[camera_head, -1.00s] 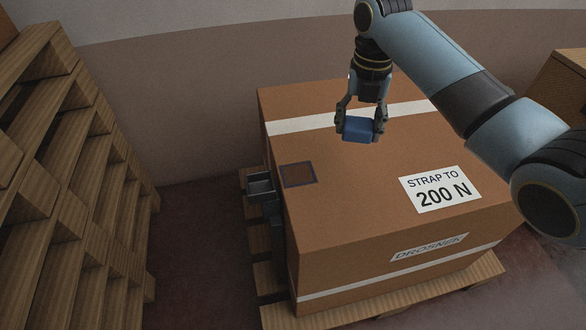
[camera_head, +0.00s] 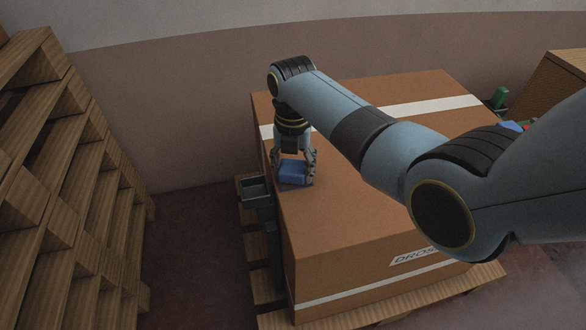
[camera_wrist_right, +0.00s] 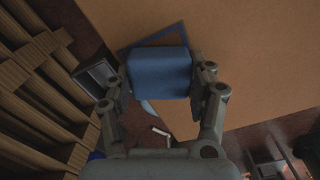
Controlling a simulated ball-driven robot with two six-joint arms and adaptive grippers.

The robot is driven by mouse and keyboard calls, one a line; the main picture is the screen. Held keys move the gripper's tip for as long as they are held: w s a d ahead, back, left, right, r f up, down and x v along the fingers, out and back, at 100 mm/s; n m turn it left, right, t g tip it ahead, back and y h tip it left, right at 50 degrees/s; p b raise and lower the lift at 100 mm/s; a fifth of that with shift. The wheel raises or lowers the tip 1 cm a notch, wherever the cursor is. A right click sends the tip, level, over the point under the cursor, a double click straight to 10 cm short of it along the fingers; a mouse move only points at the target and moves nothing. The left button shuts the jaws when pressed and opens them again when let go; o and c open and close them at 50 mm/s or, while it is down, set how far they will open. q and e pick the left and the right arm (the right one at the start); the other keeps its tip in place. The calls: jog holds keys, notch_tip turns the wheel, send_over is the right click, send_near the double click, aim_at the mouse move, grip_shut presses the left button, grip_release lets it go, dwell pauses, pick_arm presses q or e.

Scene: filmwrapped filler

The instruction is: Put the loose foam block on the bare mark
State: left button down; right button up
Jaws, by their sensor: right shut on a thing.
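The blue foam block (camera_head: 293,171) is held between the fingers of my right gripper (camera_head: 295,176), at the left side of the big carton's top. In the right wrist view the block (camera_wrist_right: 160,73) sits between both fingers of the gripper (camera_wrist_right: 162,85). The dark-edged mark (camera_wrist_right: 150,38) shows behind the block, turned relative to it and mostly hidden by it. The block is over or close to the mark; I cannot tell whether it touches the carton. My left gripper is not in view.
The carton (camera_head: 350,230) stands on a wooden pallet (camera_head: 455,287). A small grey tray (camera_head: 255,188) sticks out at its left side, close to the gripper. Stacked pallets (camera_head: 60,200) stand at the left. Small coloured things (camera_head: 510,126) lie behind the arm at the right.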

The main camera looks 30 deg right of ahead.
aim_at(293, 166)
jog(key=shift+f, duration=0.2)
jog(key=o, duration=0.9)
jog(key=shift+o, duration=0.2)
notch_tip(293, 166, up, 12)
jog(key=p, duration=0.2)
